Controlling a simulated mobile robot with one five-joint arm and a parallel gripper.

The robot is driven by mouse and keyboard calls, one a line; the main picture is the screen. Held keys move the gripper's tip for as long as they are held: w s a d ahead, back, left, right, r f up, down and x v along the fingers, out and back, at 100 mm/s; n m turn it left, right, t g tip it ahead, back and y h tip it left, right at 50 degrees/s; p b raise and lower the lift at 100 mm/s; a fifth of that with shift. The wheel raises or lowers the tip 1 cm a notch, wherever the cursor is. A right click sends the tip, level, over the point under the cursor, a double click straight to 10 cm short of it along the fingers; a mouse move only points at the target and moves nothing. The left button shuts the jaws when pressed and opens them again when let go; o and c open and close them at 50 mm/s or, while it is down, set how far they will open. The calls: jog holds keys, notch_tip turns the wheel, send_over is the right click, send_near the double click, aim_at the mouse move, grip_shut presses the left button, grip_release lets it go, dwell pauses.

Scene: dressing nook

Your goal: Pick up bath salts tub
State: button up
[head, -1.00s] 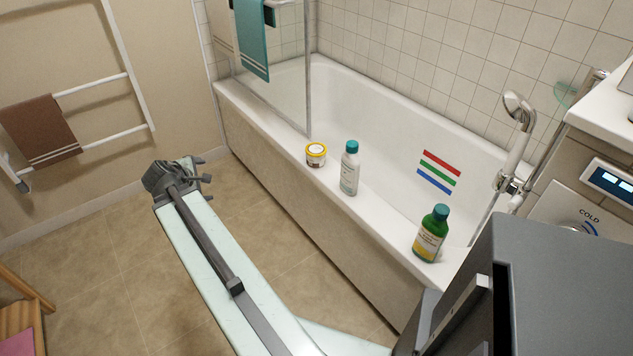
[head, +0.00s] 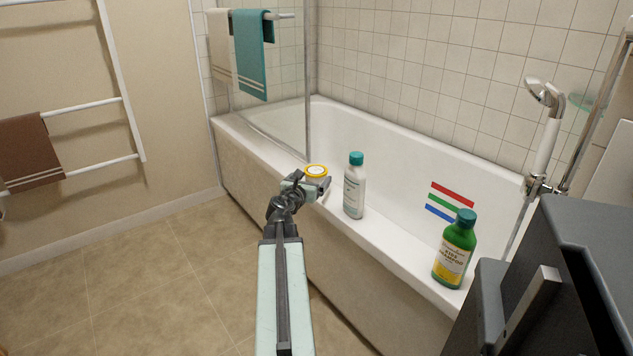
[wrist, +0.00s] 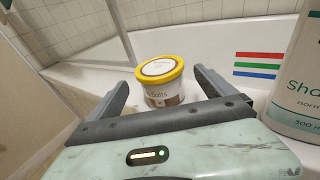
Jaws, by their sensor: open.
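The bath salts tub (wrist: 160,88) is a small white tub with a yellow-rimmed lid. It stands upright on the bathtub's near rim. In the wrist view it sits just ahead of and between the fingers of my gripper (wrist: 162,85), which are spread wide. In the head view the tub (head: 316,171) shows its yellow lid just beyond my gripper (head: 315,186), which hides most of its body. The gripper is open and empty.
A white bottle with a teal cap (head: 354,186) stands close to the right of the tub; it also shows in the wrist view (wrist: 297,85). A green shampoo bottle (head: 456,250) stands farther right on the rim. A glass screen (head: 270,100) rises behind left.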

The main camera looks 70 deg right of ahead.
aim_at(316, 170)
jog(key=d, duration=0.2)
jog(key=d+f+b, duration=0.1)
jog(key=d, duration=0.2)
jog(key=shift+d, duration=0.1)
jog(key=c, duration=1.8)
notch_tip(316, 170, up, 10)
jog(key=p, duration=1)
jog(key=shift+r, duration=0.2)
